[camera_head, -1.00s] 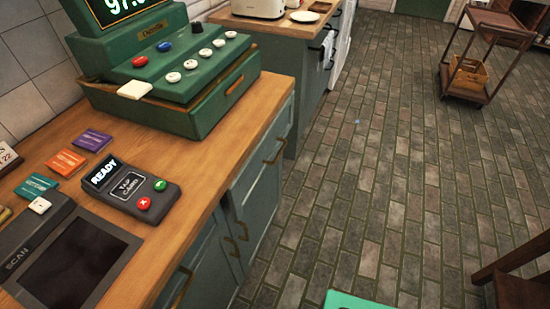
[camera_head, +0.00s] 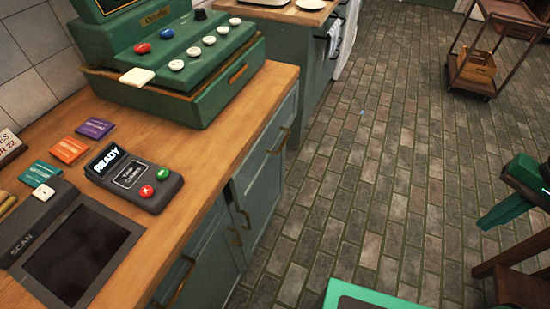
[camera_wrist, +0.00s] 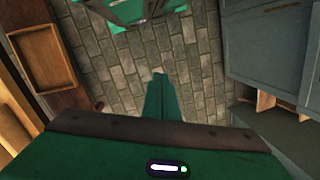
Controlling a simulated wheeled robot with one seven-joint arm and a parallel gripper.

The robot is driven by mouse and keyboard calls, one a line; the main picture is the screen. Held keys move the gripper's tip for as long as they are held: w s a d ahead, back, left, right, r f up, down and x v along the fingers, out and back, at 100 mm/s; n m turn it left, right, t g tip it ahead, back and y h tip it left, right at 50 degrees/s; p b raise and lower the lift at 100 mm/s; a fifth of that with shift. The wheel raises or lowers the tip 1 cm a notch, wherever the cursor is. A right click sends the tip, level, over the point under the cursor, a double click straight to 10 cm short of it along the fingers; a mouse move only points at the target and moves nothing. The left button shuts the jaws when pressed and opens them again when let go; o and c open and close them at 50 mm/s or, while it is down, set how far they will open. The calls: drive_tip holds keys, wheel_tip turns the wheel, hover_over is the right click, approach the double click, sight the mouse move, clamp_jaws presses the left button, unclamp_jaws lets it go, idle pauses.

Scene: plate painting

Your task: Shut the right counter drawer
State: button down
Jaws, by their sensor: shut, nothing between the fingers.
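The counter (camera_head: 200,150) has blue-green fronts with brass handles below a wooden top. The right counter drawer (camera_head: 266,150) is at its far end, below the cash register, with its handle facing the aisle. In the head view its front looks about flush, and I cannot tell whether a small gap remains. My gripper (camera_head: 487,222) is at the right edge of the head view, over the floor and well apart from the drawer. In the wrist view its green fingers (camera_wrist: 160,80) are shut and empty, above the brick floor. Blue-grey cabinetry (camera_wrist: 265,50) with a pale wooden opening shows at the right there.
A green cash register (camera_head: 180,60), a card reader (camera_head: 130,178) and a scanner (camera_head: 75,255) stand on the counter. A brown cart (camera_head: 485,50) is at the back right. A dark wooden piece (camera_head: 520,280) is at the lower right. The brick aisle between is clear.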

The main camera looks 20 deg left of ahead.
drive_tip(key=w+a+f+y, duration=0.2)
drive_tip(key=w+a+f, duration=0.2)
drive_tip(key=a+f, duration=0.3)
drive_tip(key=m+t+y, duration=0.2)
drive_tip(key=m+y, duration=1.1)
drive_tip(key=y, duration=0.1)
approach(264, 155)
drive_tip(key=a, duration=0.6)
drive_tip(key=shift+a+r, duration=0.1)
drive_tip(key=shift+a, duration=0.15)
drive_tip(key=shift+a+m, duration=0.1)
drive_tip(key=shift+m, duration=0.2)
